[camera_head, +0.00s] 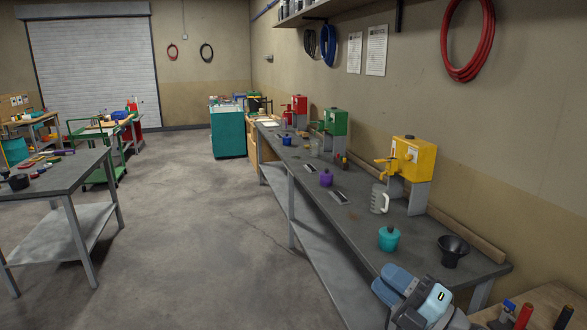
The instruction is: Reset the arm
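My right arm and gripper (412,298) show at the bottom right, just in front of the near end of the long workbench (365,232). The fingers are not clear enough to tell if they are open or shut, and nothing is seen held. My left gripper is not in view. On the bench near my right gripper stand a teal lidded pot (389,240) and a black funnel (453,250). A clear measuring jug (379,199) stands behind them, next to the yellow drum (414,158) on its stand.
A green drum (337,121) and a red drum (299,104) stand farther along the bench. A purple pot (326,178) sits mid-bench. A grey table (62,172) stands at left. The floor between is clear. Colored tools (524,316) lie at the bottom right.

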